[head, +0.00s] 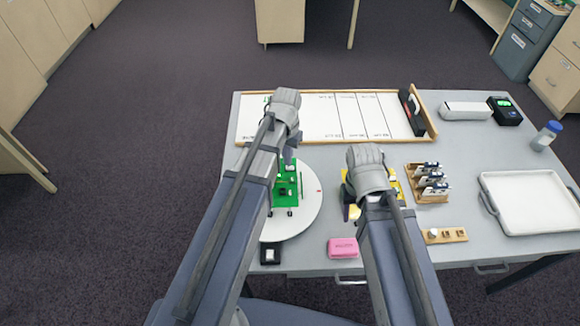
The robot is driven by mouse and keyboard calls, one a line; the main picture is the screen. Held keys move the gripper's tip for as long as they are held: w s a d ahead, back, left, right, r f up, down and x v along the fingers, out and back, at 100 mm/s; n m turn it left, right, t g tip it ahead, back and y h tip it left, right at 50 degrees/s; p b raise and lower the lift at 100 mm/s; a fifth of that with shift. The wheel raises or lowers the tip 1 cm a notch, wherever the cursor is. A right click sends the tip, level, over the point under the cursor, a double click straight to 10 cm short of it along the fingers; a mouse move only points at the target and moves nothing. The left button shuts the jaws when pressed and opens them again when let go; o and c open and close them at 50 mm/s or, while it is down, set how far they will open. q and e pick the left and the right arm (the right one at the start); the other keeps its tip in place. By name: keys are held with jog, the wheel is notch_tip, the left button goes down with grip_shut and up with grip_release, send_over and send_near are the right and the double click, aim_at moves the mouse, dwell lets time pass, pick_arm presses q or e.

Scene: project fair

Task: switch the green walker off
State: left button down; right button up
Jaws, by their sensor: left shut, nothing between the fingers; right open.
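The green walker (291,193) stands on a round white disc (308,213) at the left of the grey table. It is a green board with small parts on it; my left arm covers part of it, and I cannot make out its switch. My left gripper (288,160) is shut and empty, over the far end of the walker; I cannot tell whether it touches. My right gripper (352,208) is open, over a yellow object (397,187) right of the disc. The hand hides much of that object.
A whiteboard tray (320,113) lies along the back. A wooden rack (431,196), a white tray (530,203), a bottle (546,136) and a black device with a green display (506,112) stand to the right. A pink block (343,248) and a black box (270,254) lie near the front edge.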

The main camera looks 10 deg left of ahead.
aim_at(288, 168)
pick_arm(q)
jog(key=shift+f+b, duration=0.9)
dwell(0.4)
notch_tip(288, 168, up, 7)
jog(key=p, duration=0.7)
dwell(0.3)
jog(key=shift+s+d, duration=0.15)
jog(key=s+d+m+y, duration=0.1)
jog(key=s+d, duration=0.9)
jog(key=s, duration=0.4)
jog(key=shift+d, duration=0.1)
dwell(0.6)
